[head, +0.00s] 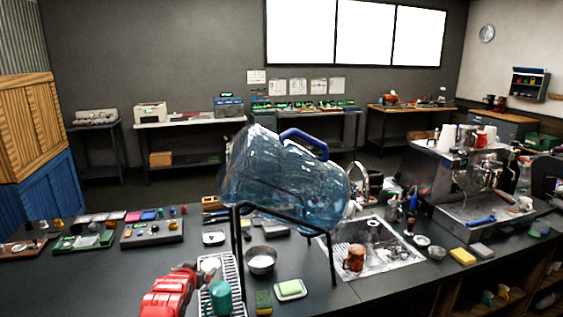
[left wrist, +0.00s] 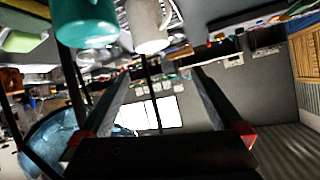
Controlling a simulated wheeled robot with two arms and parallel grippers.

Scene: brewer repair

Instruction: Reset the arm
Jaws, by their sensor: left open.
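My left gripper (head: 203,282) is low in the head view, at the end of its red arm beside the dish rack. In the left wrist view its two dark fingers (left wrist: 160,78) stand well apart with nothing held between them. A teal cup (head: 220,298) is close to the gripper; it also shows at the top of the left wrist view (left wrist: 85,22). A pale mug (left wrist: 148,28) is beside it there. My right gripper is in neither view.
A large blue water jug (head: 285,180) lies tilted on a black stand (head: 332,262). A metal bowl (head: 261,260), green sponge tray (head: 290,290) and sink (head: 385,262) are to the right. The espresso machine (head: 470,180) stands farther right. Trays of small parts (head: 152,232) lie left.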

